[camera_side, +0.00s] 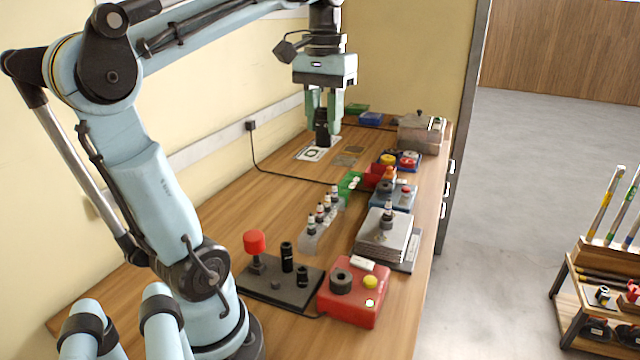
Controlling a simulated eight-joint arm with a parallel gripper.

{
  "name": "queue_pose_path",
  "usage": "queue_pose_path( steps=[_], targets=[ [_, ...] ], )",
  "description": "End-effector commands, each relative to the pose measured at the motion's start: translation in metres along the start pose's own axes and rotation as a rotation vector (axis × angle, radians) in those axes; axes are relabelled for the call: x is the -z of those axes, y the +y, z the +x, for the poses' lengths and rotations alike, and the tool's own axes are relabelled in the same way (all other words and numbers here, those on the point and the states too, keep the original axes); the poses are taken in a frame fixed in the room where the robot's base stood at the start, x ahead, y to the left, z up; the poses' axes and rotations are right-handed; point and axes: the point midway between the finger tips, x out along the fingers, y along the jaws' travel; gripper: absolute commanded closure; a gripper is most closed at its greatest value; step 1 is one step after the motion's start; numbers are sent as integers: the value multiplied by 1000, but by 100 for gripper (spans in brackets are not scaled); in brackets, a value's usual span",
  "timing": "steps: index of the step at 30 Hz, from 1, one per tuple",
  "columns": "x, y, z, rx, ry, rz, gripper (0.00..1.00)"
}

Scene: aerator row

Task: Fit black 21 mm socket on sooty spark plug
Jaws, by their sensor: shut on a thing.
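My gripper (322,120) is at the far part of the bench, pointing down. Its green fingers are shut on a black socket (321,138), held upright over or on a white marked sheet (306,155); I cannot tell if it touches. Several spark plugs stand in a row in a pale grey rack (312,241) at mid-bench. Another plug (387,219) stands upright on a stacked silver block (380,241) to the right. Which plug is sooty is too small to tell.
A dark tray (262,284) in front holds a red-topped post and two black cylinders. A red box (353,297) with a yellow button stands beside it. Coloured bins and a grey case (418,136) line the right edge. A black cable crosses the bench; the wood left of the rack is clear.

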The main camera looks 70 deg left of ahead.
Motion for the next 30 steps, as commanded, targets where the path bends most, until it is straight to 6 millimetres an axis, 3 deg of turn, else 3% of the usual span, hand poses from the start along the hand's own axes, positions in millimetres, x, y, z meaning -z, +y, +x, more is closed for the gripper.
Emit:
queue_pose_path(
  steps=[9,15,22,30],
  targets=[
    [75,45,9,0,0,76,98],
    [109,72,22,0,0,114,98],
    [134,95,39,0,0,143,98],
    [132,93,76,0,0,140,98]
  ],
)
